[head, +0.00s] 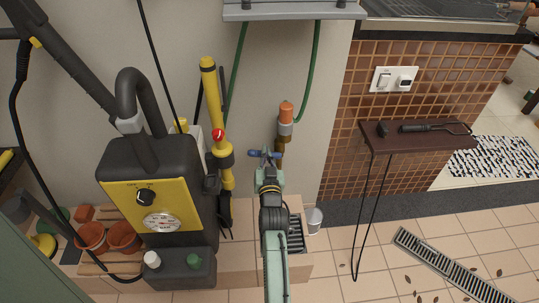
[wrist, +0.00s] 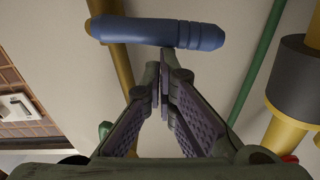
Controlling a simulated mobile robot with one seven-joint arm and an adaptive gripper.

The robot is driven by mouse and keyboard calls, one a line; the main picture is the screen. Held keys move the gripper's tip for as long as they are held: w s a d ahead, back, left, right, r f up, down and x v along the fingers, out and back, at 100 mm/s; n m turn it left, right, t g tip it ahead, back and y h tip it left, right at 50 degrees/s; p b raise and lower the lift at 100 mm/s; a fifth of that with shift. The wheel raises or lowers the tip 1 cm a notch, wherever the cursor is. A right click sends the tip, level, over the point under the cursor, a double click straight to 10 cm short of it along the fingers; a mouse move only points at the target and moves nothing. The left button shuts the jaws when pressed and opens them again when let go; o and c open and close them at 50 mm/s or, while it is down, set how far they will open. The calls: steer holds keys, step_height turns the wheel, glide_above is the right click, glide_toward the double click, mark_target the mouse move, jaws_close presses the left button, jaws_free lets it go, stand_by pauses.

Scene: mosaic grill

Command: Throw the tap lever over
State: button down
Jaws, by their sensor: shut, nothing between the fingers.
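The tap lever is a blue rounded handle. In the wrist view the lever (wrist: 155,32) lies nearly level across the top, just beyond my fingertips. In the head view the lever (head: 254,153) shows as a small blue piece in front of a brass pipe (head: 279,146). My gripper (wrist: 161,68) has its fingers together and holds nothing. In the head view my gripper (head: 267,166) is right at the lever and partly hides the tap. I cannot tell whether the fingertips touch the lever.
A yellow and black pressure washer (head: 153,200) stands left, with a yellow lance (head: 216,125) beside it. An orange hose fitting (head: 286,112) and green hose (head: 308,75) are above the tap. A dark shelf (head: 415,136) and small bucket (head: 314,220) are right.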

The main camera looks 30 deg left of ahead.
steer(key=shift+s+a+f+n+b, duration=0.2)
steer(key=shift+f+n+b, duration=0.25)
steer(key=shift+n, duration=0.45)
steer(key=shift+a, duration=0.1)
